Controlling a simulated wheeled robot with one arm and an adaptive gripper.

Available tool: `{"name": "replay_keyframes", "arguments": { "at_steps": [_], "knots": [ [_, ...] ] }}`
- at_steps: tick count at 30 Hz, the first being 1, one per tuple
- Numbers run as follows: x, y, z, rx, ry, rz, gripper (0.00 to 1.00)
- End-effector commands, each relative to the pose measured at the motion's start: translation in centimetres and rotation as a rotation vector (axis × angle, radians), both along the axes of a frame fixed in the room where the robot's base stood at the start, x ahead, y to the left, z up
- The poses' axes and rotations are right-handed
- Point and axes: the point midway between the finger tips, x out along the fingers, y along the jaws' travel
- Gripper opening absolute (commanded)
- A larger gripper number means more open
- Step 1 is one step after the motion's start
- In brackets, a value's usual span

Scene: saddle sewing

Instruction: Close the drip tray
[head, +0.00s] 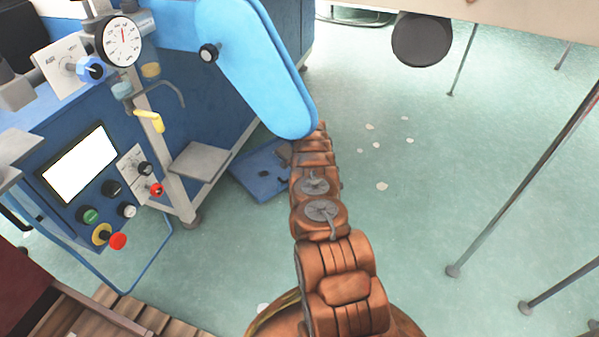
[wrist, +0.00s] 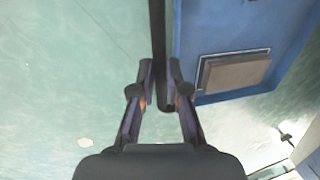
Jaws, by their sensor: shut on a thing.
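A flat blue tray-like panel (head: 262,172), which looks like the drip tray, sticks out low beside the blue machine in the head view. In the wrist view, my gripper (wrist: 160,75) is shut on a narrow dark bar (wrist: 158,25) that runs upward between its fingers. A blue panel (wrist: 188,40) with a grey-brown rectangular plate lies just right of the bar. I cannot tell whether the bar is part of the drip tray. In the head view, my brown arm reaches up to the light blue guard, and my gripper cannot be made out there.
The blue machine (head: 225,115) with its screen, knobs and gauge stands on the left. Its light blue guard (head: 255,65) overhangs the end of my arm. A grey footplate (head: 200,161) is beside the tray. Thin table legs (head: 530,170) stand on the right, with open green floor between.

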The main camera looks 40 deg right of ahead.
Motion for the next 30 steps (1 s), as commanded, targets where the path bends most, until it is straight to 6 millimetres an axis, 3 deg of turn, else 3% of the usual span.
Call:
{"name": "replay_keyframes", "arguments": {
  "at_steps": [16,17,23,30],
  "knots": [
    [0.58,0.39,0.11,0.0,-0.009,0.004,0.0],
    [0.6,0.4,0.11,0.0,-0.009,0.004,0.16],
    [0.49,0.4,0.07,0.001,-0.006,0.004,0.37],
    [0.26,0.24,0.02,0.002,-0.003,0.002,0.39]
  ]
}}
